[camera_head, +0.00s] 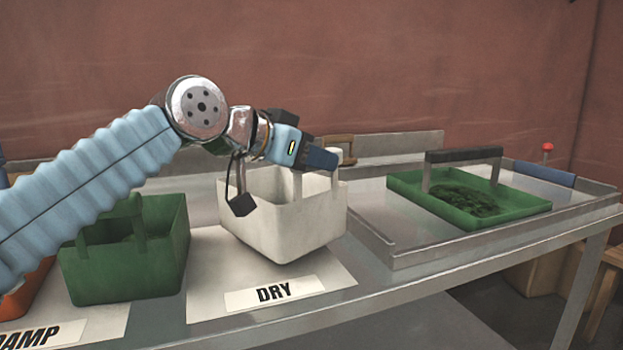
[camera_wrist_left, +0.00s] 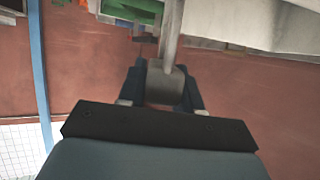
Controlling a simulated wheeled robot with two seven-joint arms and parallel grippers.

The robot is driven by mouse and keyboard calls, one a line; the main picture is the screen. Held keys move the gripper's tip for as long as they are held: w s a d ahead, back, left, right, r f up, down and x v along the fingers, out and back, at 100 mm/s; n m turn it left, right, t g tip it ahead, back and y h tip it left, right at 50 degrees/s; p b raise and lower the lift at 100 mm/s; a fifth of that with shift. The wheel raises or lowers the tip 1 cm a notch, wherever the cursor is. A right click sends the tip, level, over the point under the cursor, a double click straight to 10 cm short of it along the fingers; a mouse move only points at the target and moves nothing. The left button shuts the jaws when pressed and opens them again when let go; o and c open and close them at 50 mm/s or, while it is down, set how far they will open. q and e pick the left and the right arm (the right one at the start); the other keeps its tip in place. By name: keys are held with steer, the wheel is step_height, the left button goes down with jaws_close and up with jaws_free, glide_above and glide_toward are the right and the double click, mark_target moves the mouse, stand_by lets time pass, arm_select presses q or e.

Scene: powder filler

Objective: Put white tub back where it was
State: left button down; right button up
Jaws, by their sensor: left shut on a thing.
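The white tub (camera_head: 290,222) is at the rear of the white sheet labelled DRY (camera_head: 322,276) in the head view. It looks a little tilted; I cannot tell whether its base touches the sheet. My left gripper (camera_head: 325,160) is at the top of the tub, shut on its handle. In the left wrist view the fingers (camera_wrist_left: 163,88) close around a pale handle bar (camera_wrist_left: 172,35), and the tub's pale wall (camera_wrist_left: 232,20) shows above. The far part of the handle is partly hidden by the gripper. My right gripper is not in view.
A green tub (camera_head: 125,262) stands left of the white one, behind a DAMP label (camera_head: 30,338). An orange tub (camera_head: 28,290) is at the far left. A green tray (camera_head: 520,204) with dark green material sits on the raised metal tray (camera_head: 415,248) at right.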

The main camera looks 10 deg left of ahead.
mark_target(311, 195)
arm_select(q)
steer(key=shift+w+a+f, duration=0.1)
steer(key=shift+a+f, duration=0.1)
steer(key=shift+f, duration=1.5)
steer(key=c, duration=0.8)
jaws_free()
steer(key=b+v, duration=0.1)
steer(key=v, duration=1.1)
